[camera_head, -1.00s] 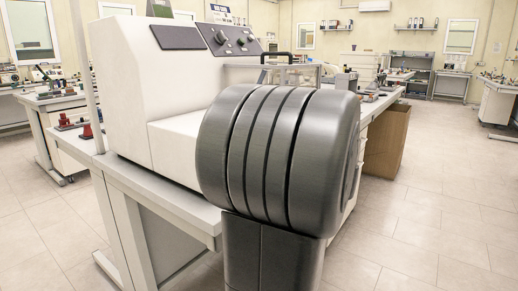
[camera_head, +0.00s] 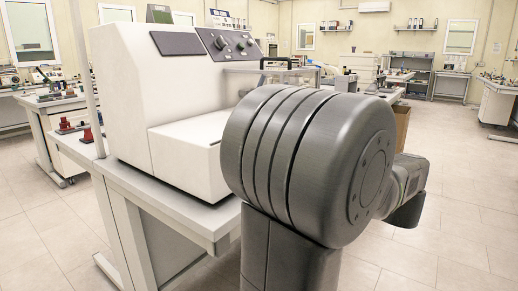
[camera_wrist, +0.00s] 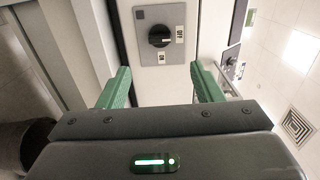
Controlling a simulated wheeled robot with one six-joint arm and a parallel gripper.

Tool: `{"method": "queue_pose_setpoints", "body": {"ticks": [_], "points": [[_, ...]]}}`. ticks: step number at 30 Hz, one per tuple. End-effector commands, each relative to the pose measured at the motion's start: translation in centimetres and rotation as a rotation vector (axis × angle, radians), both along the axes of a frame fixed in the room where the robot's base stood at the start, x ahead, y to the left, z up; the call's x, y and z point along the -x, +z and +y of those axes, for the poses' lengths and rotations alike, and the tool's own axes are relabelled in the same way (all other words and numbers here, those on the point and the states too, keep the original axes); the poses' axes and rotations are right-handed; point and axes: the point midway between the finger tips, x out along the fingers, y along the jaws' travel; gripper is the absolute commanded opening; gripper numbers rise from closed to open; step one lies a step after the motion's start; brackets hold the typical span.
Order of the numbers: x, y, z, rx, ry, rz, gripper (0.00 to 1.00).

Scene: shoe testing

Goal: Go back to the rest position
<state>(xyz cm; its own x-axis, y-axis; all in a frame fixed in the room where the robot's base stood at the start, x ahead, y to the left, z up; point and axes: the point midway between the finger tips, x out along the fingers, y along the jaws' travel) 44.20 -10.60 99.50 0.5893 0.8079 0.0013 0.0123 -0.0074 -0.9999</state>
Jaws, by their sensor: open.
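My gripper (camera_wrist: 160,72) shows in the wrist view with its two green fingers spread wide and nothing between them. Beyond the fingertips is a grey switch plate with a black rotary knob (camera_wrist: 159,36) and small white labels. The fingers look apart from the plate, though the exact distance is hard to tell. In the head view my large grey arm joint fills the middle right, and part of my arm reaches out behind it to the right. My gripper's fingers do not show in that view.
A white machine (camera_head: 165,110) with a sloped control panel (camera_head: 230,42) stands on a workbench (camera_head: 180,210) left of my arm. A cardboard box (camera_head: 402,122) is partly hidden behind my arm. Open tiled floor (camera_head: 465,190) lies to the right.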

Motion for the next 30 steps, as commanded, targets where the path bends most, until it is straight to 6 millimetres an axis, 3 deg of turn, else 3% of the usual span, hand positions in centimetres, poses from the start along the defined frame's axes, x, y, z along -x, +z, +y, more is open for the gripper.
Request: {"method": "queue_pose_setpoints", "body": {"ticks": [25, 30], "points": [[-7.9, -0.1, 11.1, 0.000, 0.007, -0.001, 0.60], [-7.7, 0.6, 10.7, -0.067, 0.001, 0.092, 0.60]]}}
